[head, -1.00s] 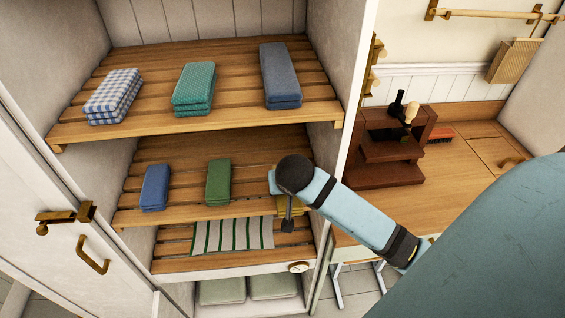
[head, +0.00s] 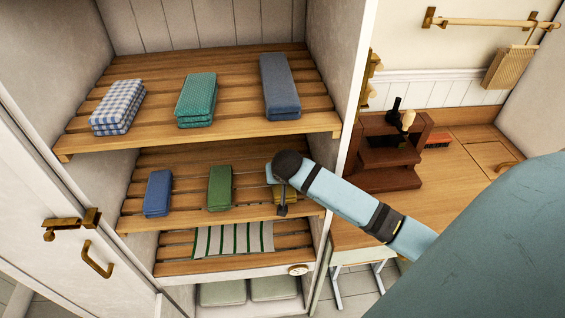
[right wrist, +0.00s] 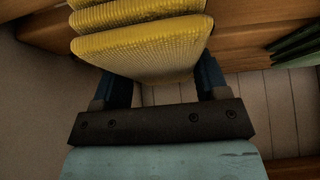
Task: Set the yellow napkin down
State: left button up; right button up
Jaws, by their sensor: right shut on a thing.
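The yellow napkin (head: 291,197) is folded in thick layers and shows behind my right arm at the right end of the middle shelf (head: 237,213). In the right wrist view the yellow napkin (right wrist: 145,45) fills the top, between the two dark blue fingers of my right gripper (right wrist: 162,80), which is shut on it. In the head view my right gripper (head: 283,199) is partly hidden by its own wrist. I cannot tell whether the napkin touches the slats. My left gripper is not in view.
A green napkin (head: 220,188) and a blue napkin (head: 158,193) stand left on the same shelf, with bare slats between. The upper shelf (head: 225,127) is close above. A striped cloth (head: 232,239) lies below. The cabinet's side wall (head: 340,90) is on the right.

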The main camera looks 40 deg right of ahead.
jog(key=o, duration=1)
jog(key=shift+f, duration=0.1)
jog(key=shift+c, duration=0.2)
jog(key=b+v, duration=0.1)
jog(key=v, duration=1.1)
jog(key=shift+b, duration=0.35)
